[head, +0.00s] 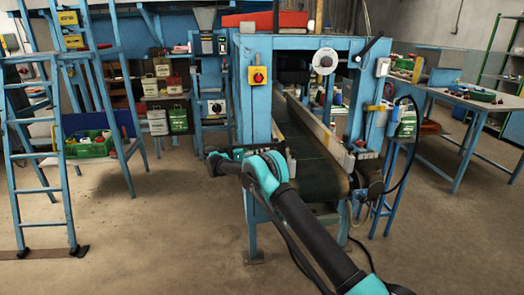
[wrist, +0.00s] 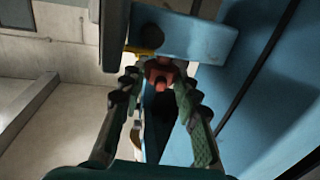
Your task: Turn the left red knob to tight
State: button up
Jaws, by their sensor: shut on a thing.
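The red knob (wrist: 160,70) is in the upper middle of the wrist view, beside a blue metal part and just below a dark round end. My gripper (wrist: 158,82) has its two green and dark fingers on either side of the knob, with the tips closed on it. In the head view my gripper (head: 222,161) is at the front of the blue machine, left of the conveyor. The knob cannot be made out there. The knob's marking for tight does not show in either view.
The blue machine frame (head: 254,110) rises behind my gripper and carries a yellow switch box (head: 258,75). The dark conveyor belt (head: 308,160) runs out to the right of the gripper. A blue ladder (head: 45,155) stands at left. The floor (head: 160,230) between is open.

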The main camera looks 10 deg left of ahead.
jog(key=shift+m+g, duration=0.4)
jog(key=shift+g, duration=0.1)
jog(key=o, duration=1.1)
jog(key=shift+o, duration=0.2)
jog(key=v, duration=0.7)
jog(key=shift+a, duration=0.2)
jog(key=shift+s+f, duration=0.1)
jog(key=shift+f, duration=0.05)
